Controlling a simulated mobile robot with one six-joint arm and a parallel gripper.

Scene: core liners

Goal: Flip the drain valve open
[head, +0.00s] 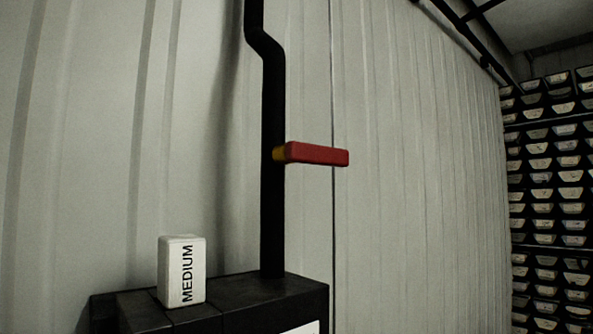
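The drain valve's red lever (318,154) sticks out to the right, nearly level, from a black vertical pipe (273,205). A small yellow piece (279,153) joins the lever to the pipe. The lever lies across the pipe's direction. The pipe bends near the top and runs down to a black box. My gripper is not in this view.
The black box (290,291) stands at the bottom, with a white block marked MEDIUM (182,272) upright on its top. A pale ribbed wall (420,180) is behind. Shelves of labelled trays (558,190) fill the far right. The space around the lever looks clear.

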